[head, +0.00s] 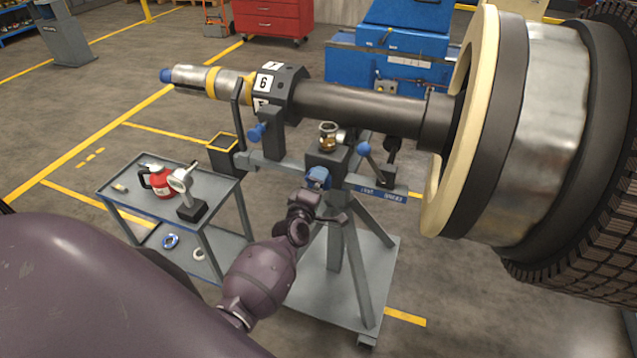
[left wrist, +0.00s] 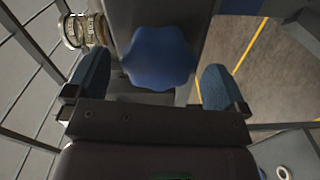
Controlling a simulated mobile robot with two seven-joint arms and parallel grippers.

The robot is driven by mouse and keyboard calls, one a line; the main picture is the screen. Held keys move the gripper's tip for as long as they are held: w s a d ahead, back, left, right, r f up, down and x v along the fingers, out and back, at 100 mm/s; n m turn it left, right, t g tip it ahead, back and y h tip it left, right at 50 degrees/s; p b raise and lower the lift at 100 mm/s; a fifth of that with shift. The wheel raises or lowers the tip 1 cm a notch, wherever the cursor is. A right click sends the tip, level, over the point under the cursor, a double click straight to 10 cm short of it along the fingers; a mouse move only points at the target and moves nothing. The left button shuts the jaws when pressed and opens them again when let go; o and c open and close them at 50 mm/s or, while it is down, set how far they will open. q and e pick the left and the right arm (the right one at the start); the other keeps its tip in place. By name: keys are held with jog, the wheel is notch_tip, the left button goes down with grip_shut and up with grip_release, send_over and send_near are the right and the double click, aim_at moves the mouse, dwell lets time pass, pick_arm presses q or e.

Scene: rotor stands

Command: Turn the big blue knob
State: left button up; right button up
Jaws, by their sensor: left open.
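The big blue knob (head: 318,177) sits on the front of the grey block of the rotor stand (head: 326,158). In the left wrist view the lobed blue knob (left wrist: 157,58) lies between the two blue-padded fingers of my left gripper (left wrist: 155,76). The fingers are spread, with a gap visible on each side of the knob. In the head view my left gripper (head: 314,196) is right at the knob and partly covers it. My right gripper is not in view.
A brass-and-glass fitting (head: 328,136) stands on the block just above the knob. A blue ball-ended lever (head: 364,149) is to its right, and a smaller blue handle (head: 256,132) to its left. A tool cart (head: 213,243) stands at left.

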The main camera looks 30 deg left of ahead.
pick_arm(q)
jog(key=v, duration=0.9)
dwell(0.4)
jog(key=s+d+f+m+g+h, duration=0.2)
jog(key=s+d+f+m+g, duration=0.1)
jog(key=s+m, duration=0.6)
jog(key=s+d+f+m+g+h, duration=0.1)
jog(key=s+d+f+m, duration=0.3)
jog(key=s+m, duration=0.5)
jog(key=shift+s+d+m+g+h, duration=0.15)
jog(key=shift+d+m+g+h, duration=0.2)
jog(key=shift+m+g, duration=0.45)
